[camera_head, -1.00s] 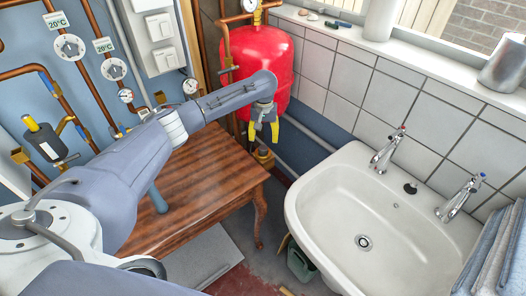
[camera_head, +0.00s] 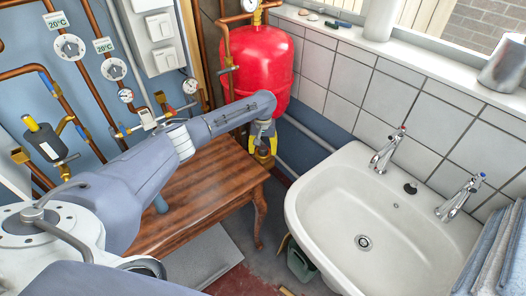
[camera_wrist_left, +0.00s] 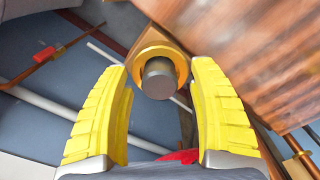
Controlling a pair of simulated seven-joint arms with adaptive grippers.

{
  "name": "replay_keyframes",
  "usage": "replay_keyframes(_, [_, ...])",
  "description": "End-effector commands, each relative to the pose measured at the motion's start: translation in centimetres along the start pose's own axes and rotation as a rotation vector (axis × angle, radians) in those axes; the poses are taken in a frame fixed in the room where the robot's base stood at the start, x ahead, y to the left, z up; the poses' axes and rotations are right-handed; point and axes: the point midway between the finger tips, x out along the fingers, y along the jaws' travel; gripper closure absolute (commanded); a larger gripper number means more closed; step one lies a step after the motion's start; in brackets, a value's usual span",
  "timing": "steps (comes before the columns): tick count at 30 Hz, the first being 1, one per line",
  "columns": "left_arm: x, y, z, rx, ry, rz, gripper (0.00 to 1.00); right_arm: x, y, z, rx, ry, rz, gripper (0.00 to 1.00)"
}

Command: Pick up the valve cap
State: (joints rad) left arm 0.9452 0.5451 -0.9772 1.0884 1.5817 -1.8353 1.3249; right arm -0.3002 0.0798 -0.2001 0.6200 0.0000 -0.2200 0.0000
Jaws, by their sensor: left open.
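The valve cap (camera_wrist_left: 159,80) is a dark grey round piece in front of a brass ring (camera_wrist_left: 142,62) in the left wrist view. In the head view the brass fitting (camera_head: 265,160) shows just below my gripper, beneath the red tank; the cap itself is hard to make out there. My left gripper (camera_head: 262,145) points down, just above the fitting. In the left wrist view its yellow fingers (camera_wrist_left: 160,66) are open, one on each side of the cap, with visible gaps. My right gripper is not in view.
A brown wooden table (camera_head: 205,190) stands beside the fitting, close to my left arm. The red tank (camera_head: 262,65) is just behind the gripper. A white sink (camera_head: 330,200) stands to the right. Copper pipes and gauges line the left wall.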

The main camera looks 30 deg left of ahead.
Motion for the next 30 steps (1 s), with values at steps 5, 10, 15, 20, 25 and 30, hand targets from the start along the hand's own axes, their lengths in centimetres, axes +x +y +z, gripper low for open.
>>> replay_keyframes(5, [0.00, 0.01, 0.01, 0.000, 0.000, 0.000, 0.38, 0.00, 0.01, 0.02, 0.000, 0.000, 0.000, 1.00])
replay_keyframes(10, [-0.02, 0.01, 0.01, 0.000, 0.000, 0.000, 0.58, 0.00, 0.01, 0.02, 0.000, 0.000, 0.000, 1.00])
replay_keyframes(15, [-0.02, 0.01, 0.01, 0.000, 0.000, 0.000, 0.77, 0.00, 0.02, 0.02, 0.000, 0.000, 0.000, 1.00])
replay_keyframes(20, [-0.03, 0.01, 0.01, 0.000, 0.000, 0.000, 0.95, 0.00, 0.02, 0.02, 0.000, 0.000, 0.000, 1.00])
replay_keyframes(25, [-0.04, 0.01, 0.00, 0.000, 0.000, 0.000, 0.95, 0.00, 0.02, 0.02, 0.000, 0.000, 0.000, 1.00])
replay_keyframes(30, [-0.05, 0.01, 0.00, 0.000, 0.000, 0.000, 0.95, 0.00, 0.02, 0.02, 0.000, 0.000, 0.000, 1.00])
